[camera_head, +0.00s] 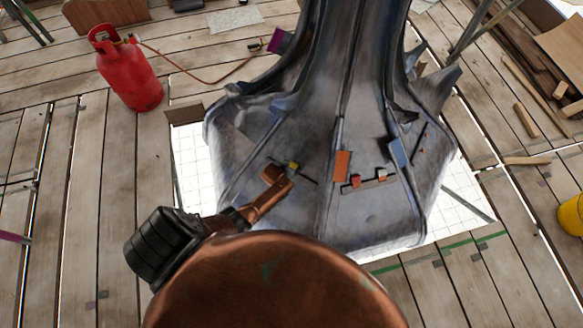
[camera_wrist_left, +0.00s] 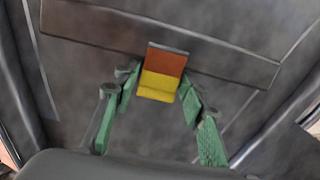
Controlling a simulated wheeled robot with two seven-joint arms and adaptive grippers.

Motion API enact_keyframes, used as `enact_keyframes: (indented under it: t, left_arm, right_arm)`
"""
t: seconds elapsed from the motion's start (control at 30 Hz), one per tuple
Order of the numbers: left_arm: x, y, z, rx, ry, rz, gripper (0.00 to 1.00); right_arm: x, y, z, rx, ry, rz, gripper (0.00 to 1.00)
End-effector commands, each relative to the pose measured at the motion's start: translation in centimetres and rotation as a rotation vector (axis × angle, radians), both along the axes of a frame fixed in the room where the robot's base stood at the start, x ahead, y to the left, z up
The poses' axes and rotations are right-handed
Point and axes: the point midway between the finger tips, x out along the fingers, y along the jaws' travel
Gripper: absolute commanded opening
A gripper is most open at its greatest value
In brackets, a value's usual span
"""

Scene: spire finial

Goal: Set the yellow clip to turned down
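The yellow clip (camera_head: 293,166) sits on the left face of the grey spire base in the head view, small and partly hidden by my left gripper. In the left wrist view the clip (camera_wrist_left: 158,87) shows a yellow lower part and an orange upper part, against a dark strip on the grey surface. My left gripper (camera_wrist_left: 158,84) has its green fingers spread on either side of the clip, tips very close to its sides. Whether they touch it I cannot tell. In the head view my left gripper (camera_head: 282,176) reaches the clip from below left. My right gripper is out of view.
The grey spire (camera_head: 340,70) rises above the clip, with ribs and pointed leaves. An orange piece (camera_head: 342,166) and two red pieces sit right of the clip. A red gas cylinder (camera_head: 129,70) with a hose stands at the back left. A yellow bucket (camera_head: 573,214) is at right.

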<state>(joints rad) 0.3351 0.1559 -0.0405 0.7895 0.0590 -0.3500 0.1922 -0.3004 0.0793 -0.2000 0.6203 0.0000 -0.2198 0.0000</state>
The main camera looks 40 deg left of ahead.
Motion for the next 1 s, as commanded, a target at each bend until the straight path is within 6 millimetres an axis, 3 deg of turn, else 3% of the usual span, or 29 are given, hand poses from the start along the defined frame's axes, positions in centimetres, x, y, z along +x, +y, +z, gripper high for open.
enact_keyframes:
  t: [0.13,0.57,1.0]
  left_arm:
    - [0.0,0.0,0.0,0.000,-0.001,0.000,0.50]
    - [-0.3,-0.1,0.5,-0.001,-0.003,-0.001,0.50]
    - [-3.6,-0.3,4.7,0.000,-0.003,0.000,0.50]
  right_arm:
    - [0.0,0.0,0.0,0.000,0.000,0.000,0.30]
    - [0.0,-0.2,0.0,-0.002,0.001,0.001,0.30]
    - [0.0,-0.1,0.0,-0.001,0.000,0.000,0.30]
